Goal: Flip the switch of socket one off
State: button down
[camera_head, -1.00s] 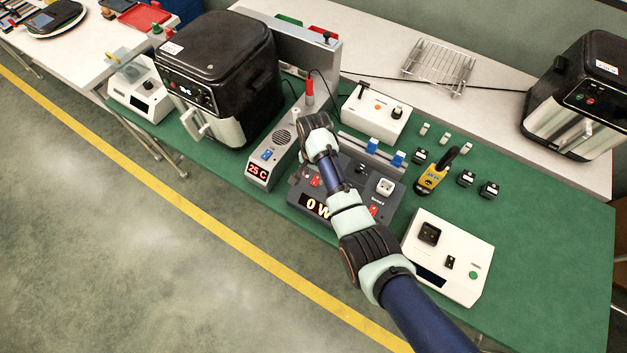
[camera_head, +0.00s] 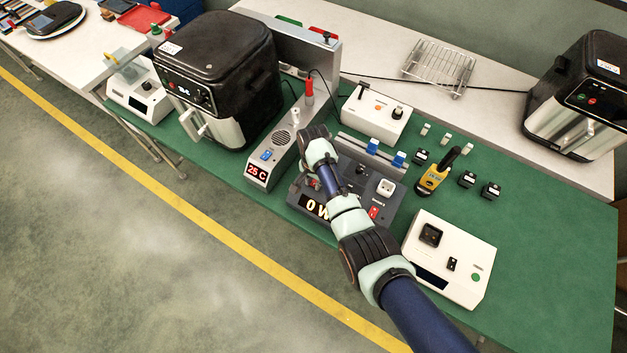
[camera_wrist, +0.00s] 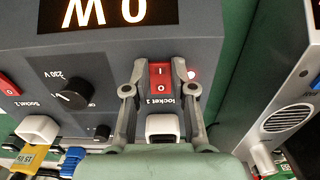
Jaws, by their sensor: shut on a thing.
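The red switch (camera_wrist: 161,77) of socket one sits on the dark grey power box (camera_head: 353,211), with "I" above "O" in the wrist view. A small light glows beside it. My gripper (camera_wrist: 165,70) has one fingertip on each side of the switch and is shut on it, though the exact contact is hard to see. A white plug (camera_wrist: 163,128) shows between the lower parts of the fingers. In the head view my gripper (camera_head: 306,170) is over the box's left end and mostly hides socket one. The box's display (camera_wrist: 100,13) reads 0 W.
A second red switch (camera_head: 374,212) and white plug (camera_head: 386,187) are on the box's right side. A grey device (camera_head: 272,160) showing 25 C stands close on the left. A white box (camera_head: 448,258) stands on the right. Green mat is clear farther right.

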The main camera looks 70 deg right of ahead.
jog(key=y+b, duration=0.2)
jog(key=b, duration=0.1)
jog(key=shift+d+f, duration=0.25)
jog(key=shift+d, duration=0.15)
jog(key=shift+s+r+y+b, duration=0.1)
jog(key=shift+r+y+b, duration=0.2)
jog(key=shift+y+b, duration=0.25)
jog(key=shift+r, duration=0.1)
jog(key=c, duration=1)
grip_release()
jog(key=shift+o, duration=0.2)
jog(key=v, duration=1.2)
jog(key=shift+s, duration=0.2)
